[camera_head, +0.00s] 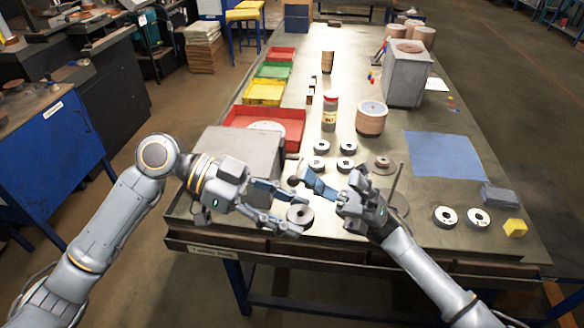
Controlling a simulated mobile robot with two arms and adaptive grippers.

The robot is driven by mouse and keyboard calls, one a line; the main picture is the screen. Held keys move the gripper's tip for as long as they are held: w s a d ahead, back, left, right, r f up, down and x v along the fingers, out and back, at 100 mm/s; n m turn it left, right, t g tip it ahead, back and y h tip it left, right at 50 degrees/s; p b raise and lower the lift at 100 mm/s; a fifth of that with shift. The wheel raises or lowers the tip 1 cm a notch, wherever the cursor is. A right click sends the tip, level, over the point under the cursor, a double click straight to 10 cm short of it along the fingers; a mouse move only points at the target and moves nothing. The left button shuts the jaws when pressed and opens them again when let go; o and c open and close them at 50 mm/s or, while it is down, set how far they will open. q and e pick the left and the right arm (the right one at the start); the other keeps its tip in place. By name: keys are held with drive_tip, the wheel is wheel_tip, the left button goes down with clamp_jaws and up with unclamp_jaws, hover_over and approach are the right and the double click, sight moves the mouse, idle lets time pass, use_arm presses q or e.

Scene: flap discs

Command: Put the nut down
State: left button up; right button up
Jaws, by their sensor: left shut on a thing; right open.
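My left gripper (291,211) is low over the near edge of the table, its fingers shut on a small round grey piece with a dark hole, which looks like the nut (300,215). Whether the nut touches the tabletop cannot be told. My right gripper (322,192) is just right of and above it in the picture, open, its blue-padded finger reaching left. A small dark-tipped piece (293,181) shows by that finger's tip; what it is cannot be told.
The table (300,100) holds several grey-white discs (346,147) behind my grippers and two discs (444,216) at right, near a yellow block (515,227). A blue mat (444,155) is bare. A red tray (237,115) and a grey box (232,155) stand left.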

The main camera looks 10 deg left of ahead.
sight(298, 216)
drive_tip(key=s+a+r+n+t+h, duration=0.15)
drive_tip(key=s+a+n+h, duration=0.25)
drive_tip(key=s+n+h, duration=0.5)
drive_tip(key=s+a+r+n+t+h, duration=0.1)
drive_tip(key=s+a+r+n+h, duration=0.3)
drive_tip(key=n+h, duration=0.6)
use_arm(q)
drive_tip(key=shift+s, duration=0.1)
use_arm(e)
drive_tip(key=w+d+r+t+h, duration=0.1)
drive_tip(key=w+d+t+h, duration=0.2)
drive_tip(key=w+t+h, duration=0.75)
wheel_tip(298, 216, down, 11)
drive_tip(key=t+y, duration=0.4)
drive_tip(key=shift+a+n, duration=0.1)
drive_tip(key=shift+n, duration=0.3)
